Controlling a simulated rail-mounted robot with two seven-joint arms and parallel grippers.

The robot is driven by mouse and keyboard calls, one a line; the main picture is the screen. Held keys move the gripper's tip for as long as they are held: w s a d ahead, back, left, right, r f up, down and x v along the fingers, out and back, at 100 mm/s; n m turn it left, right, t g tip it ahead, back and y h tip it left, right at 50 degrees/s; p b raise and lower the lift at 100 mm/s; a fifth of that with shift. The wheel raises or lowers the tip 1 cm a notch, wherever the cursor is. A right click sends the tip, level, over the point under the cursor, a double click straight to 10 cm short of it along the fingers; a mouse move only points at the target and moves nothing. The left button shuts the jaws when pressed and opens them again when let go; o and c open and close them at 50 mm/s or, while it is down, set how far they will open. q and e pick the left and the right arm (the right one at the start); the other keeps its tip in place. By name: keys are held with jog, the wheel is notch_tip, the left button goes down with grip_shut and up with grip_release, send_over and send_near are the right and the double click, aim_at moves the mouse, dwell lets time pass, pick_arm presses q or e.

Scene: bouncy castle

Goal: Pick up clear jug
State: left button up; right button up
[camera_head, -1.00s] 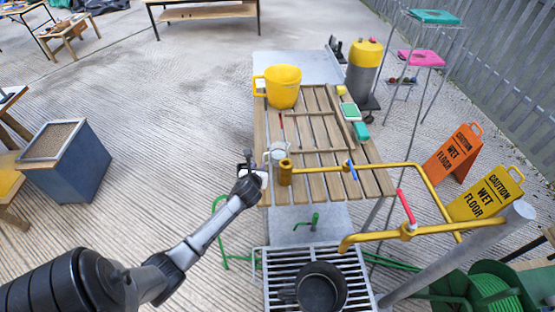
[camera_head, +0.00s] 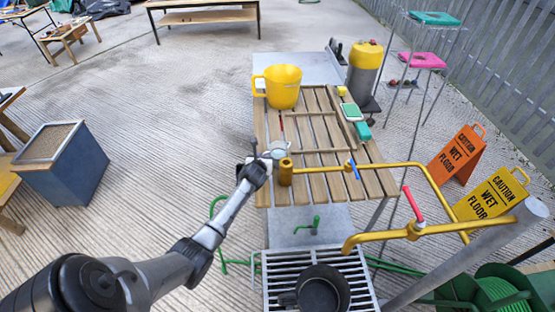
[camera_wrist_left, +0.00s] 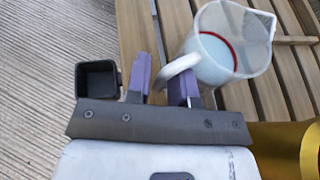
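The clear jug (camera_head: 280,150) stands near the left edge of the slatted wooden table (camera_head: 330,190), partly hidden behind the yellow tap. In the left wrist view the jug (camera_wrist_left: 232,45) is see-through, with a red ring inside and a pale handle (camera_wrist_left: 178,66) towards me. My left gripper (camera_head: 262,158) is at the jug's handle side. In the wrist view its purple fingers (camera_wrist_left: 160,80) are apart, with the handle's outer bend reaching between them. Whether both fingers touch the handle is unclear. My right gripper is not in view.
A yellow pipe with a tap (camera_head: 286,172) stands close to the jug's right front. A dark pan (camera_head: 322,289) sits on the grate in front. Wet floor signs (camera_head: 458,155) stand to the right.

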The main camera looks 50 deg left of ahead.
pick_arm(q)
grip_shut()
dwell(0.3)
jog(key=shift+r, duration=0.15)
